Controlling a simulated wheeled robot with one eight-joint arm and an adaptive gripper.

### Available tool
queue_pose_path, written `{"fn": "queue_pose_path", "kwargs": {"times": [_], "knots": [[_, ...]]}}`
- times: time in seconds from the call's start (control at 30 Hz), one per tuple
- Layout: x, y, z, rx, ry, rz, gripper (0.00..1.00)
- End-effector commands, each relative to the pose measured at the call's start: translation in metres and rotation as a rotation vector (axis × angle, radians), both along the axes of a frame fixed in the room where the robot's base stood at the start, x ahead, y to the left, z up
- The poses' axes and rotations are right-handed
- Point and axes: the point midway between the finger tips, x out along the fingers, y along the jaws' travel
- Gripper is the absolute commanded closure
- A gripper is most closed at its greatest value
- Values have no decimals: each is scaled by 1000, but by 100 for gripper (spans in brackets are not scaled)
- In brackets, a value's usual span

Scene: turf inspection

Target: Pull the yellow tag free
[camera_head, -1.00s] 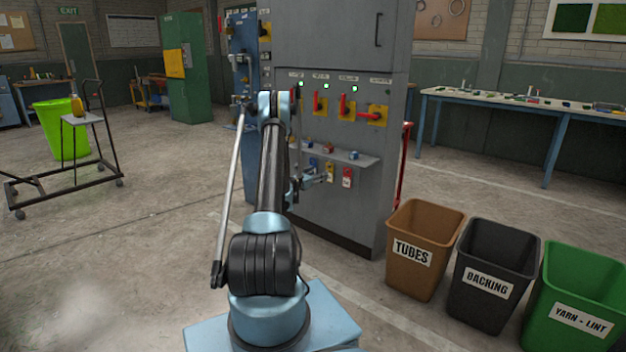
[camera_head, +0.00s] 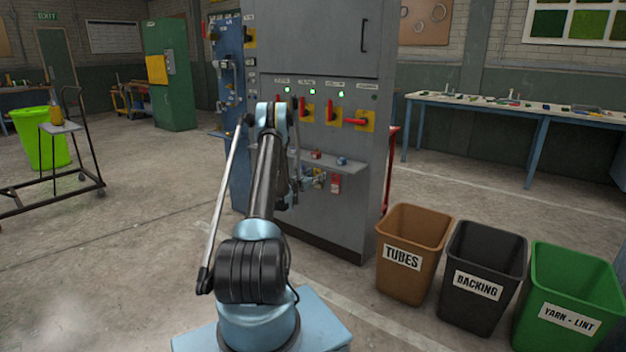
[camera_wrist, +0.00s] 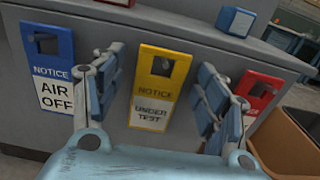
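The yellow tag (camera_wrist: 158,92), marked NOTICE UNDER TEST, hangs upright on the grey cabinet front, with a dark slot near its top. My gripper (camera_wrist: 161,68) is open, with one finger on each side of the yellow tag and visible gaps between. In the head view the yellow tag (camera_head: 320,178) is small and partly hidden behind my gripper (camera_head: 309,182). A blue tag (camera_wrist: 50,70), marked NOTICE AIR OFF, hangs to the left. A red tag (camera_wrist: 262,90) hangs to the right, partly behind my right finger; it also shows in the head view (camera_head: 336,184).
A ledge (camera_head: 347,168) above the tags carries a red block (camera_head: 315,154) and a blue block (camera_head: 341,161). Red-handled switches (camera_head: 355,121) sit higher on the cabinet. Bins marked TUBES (camera_head: 410,230), BACKING (camera_head: 485,250) and YARN - LINT (camera_head: 570,290) stand at right.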

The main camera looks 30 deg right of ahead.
Motion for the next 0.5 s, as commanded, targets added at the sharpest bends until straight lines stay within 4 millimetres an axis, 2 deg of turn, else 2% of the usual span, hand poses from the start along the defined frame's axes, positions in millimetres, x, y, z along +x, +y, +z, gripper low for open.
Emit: {"fn": "queue_pose_path", "kwargs": {"times": [0.03,0.2,0.27,0.3,0.4,0.5], "knots": [[0,0,0,0,0,0,45],[0,0,0,0,0,0,80],[0,0,0,0,0,0,80],[0,1,0,0,0,0,60],[1,1,0,0,0,1,82],[1,2,0,0,0,1,82]]}}
